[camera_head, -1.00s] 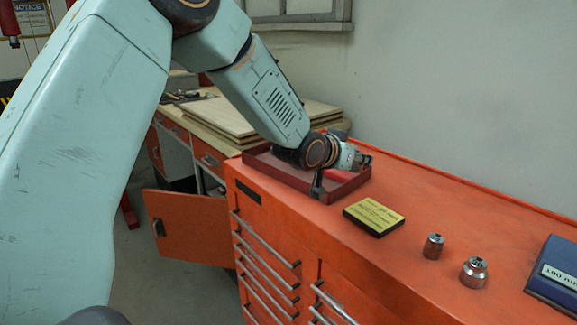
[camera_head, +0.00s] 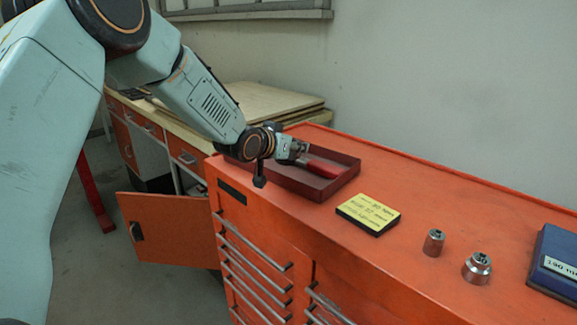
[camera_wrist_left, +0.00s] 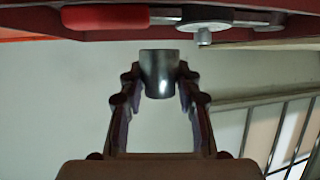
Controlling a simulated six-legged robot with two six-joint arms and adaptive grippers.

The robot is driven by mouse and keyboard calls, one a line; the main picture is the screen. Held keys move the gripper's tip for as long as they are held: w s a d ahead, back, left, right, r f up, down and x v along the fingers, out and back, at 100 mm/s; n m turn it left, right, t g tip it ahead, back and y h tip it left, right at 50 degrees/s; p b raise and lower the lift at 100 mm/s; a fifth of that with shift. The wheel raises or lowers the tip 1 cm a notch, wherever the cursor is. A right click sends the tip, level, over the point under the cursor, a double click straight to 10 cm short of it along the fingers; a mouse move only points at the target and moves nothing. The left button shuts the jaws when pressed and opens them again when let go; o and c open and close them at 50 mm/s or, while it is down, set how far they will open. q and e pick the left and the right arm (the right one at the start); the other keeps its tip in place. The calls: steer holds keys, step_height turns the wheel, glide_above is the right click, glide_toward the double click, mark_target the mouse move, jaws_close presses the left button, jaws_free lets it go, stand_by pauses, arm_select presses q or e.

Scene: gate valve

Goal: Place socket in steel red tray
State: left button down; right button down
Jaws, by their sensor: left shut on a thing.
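The dark red steel tray (camera_head: 335,186) sits at the far left end of the orange cabinet top. My left gripper (camera_head: 300,150) is over the left part of the tray in the head view. In the left wrist view my left gripper (camera_wrist_left: 160,85) is shut on a grey metal socket (camera_wrist_left: 160,73), held between the fingertips. A red-handled tool (camera_head: 323,168) lies in the tray; its red handle (camera_wrist_left: 105,17) and metal head also show at the top of the wrist view. The held socket cannot be made out in the head view. My right gripper is not in view.
A yellow-topped block (camera_head: 368,212), a small socket (camera_head: 433,242), a larger socket (camera_head: 477,268) and a blue case (camera_head: 556,262) stand on the orange cabinet (camera_head: 430,195). Boards (camera_head: 250,105) lie on a bench behind. The wall is close behind the cabinet.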

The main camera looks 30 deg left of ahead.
arm_select(q)
steer(key=shift+w+d+f, duration=0.15)
steer(key=shift+d+f, duration=0.05)
steer(key=shift+f, duration=0.65)
steer(key=shift+a+f, duration=0.15)
steer(key=shift+f, duration=0.15)
steer(key=f, duration=0.3)
steer(key=shift+s+a, duration=0.15)
steer(key=shift+s, duration=0.1)
steer(key=shift+w+f, duration=0.1)
steer(key=shift+w, duration=0.15)
steer(key=shift+s+f+b, duration=0.1)
steer(key=shift+s+b, duration=0.1)
steer(key=shift+b, duration=0.15)
steer(key=c, duration=1.3)
jaws_free()
steer(key=o, duration=0.4)
steer(key=shift+w, duration=0.1)
steer(key=shift+c, duration=0.2)
